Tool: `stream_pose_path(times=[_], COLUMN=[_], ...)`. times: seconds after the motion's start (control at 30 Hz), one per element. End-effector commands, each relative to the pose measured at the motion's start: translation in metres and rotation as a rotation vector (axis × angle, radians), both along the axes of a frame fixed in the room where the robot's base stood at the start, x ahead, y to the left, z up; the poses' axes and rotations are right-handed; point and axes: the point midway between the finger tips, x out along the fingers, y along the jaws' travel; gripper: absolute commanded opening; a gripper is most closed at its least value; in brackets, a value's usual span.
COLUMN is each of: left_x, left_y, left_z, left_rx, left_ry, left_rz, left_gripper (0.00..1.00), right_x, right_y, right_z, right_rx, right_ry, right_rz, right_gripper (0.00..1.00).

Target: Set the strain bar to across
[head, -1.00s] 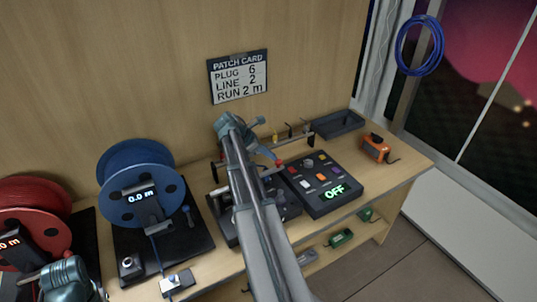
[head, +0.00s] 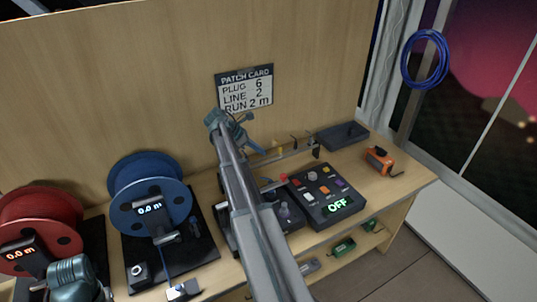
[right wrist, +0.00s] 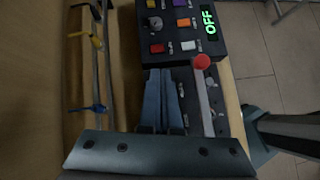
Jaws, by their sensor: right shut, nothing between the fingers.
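A grey bar with a red ball end, which I take for the strain bar (right wrist: 204,100), lies on a dark block beside the control box. In the right wrist view it runs nearly straight up the picture. In the head view its red end (head: 283,177) shows, and my right arm hides much of the rest. My right gripper (right wrist: 161,78) has its blue fingers shut and empty, to the left of the bar and apart from it. In the head view the right gripper (head: 259,149) is partly hidden by its own arm. My left gripper (head: 72,276) is at the lower left, its fingers unclear.
The control box (head: 322,214) with buttons shows OFF. A rail with coloured hooks (right wrist: 97,60) runs along the back. Blue (head: 150,185) and red (head: 40,215) reels stand left. An orange device (head: 379,160) and dark tray (head: 342,136) are right.

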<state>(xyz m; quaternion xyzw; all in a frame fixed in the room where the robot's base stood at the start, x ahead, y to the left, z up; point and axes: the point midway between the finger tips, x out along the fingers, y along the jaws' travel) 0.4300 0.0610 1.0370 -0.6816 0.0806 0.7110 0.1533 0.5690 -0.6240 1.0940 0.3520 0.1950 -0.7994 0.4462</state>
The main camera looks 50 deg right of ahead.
Motion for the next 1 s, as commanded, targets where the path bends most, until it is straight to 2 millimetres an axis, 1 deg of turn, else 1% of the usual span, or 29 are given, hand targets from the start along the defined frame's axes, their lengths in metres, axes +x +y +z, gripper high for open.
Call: stream_pose_path(times=[0.03,0.1,0.2,0.33,0.87,0.93,0.97,1.0], left_x=[0.0,0.0,0.0,0.0,0.0,0.0,0.0,0.0], left_y=[0.0,0.0,0.0,0.0,0.0,0.0,0.0,0.0], left_z=[0.015,0.023,0.029,0.031,0.029,0.028,0.027,0.025], left_rx=[0.0,0.0,-0.001,-0.001,-0.001,-0.001,-0.001,-0.001], left_ry=[0.0,0.0,0.0,0.0,0.0,0.0,0.0,0.0], left_rz=[0.001,0.002,0.004,0.006,0.005,0.005,0.005,0.005], left_gripper=[0.53,0.53,0.53,0.53,0.53,0.53,0.53,0.53], right_x=[0.01,0.018,0.024,0.027,0.027,0.028,0.029,0.031], right_y=[0.0,0.001,0.002,0.003,0.005,0.015,0.024,0.039], right_z=[0.015,0.023,0.029,0.031,0.029,0.026,0.024,0.02], right_rx=[0.0,0.0,0.0,0.0,0.0,0.001,0.002,0.004], right_ry=[0.0,0.001,0.0,0.001,-0.001,-0.016,-0.028,-0.051], right_rz=[0.001,0.002,0.001,0.001,0.001,-0.001,-0.002,-0.008], right_gripper=[0.0,0.0,0.0,0.0,0.0,0.0,0.0,0.0])
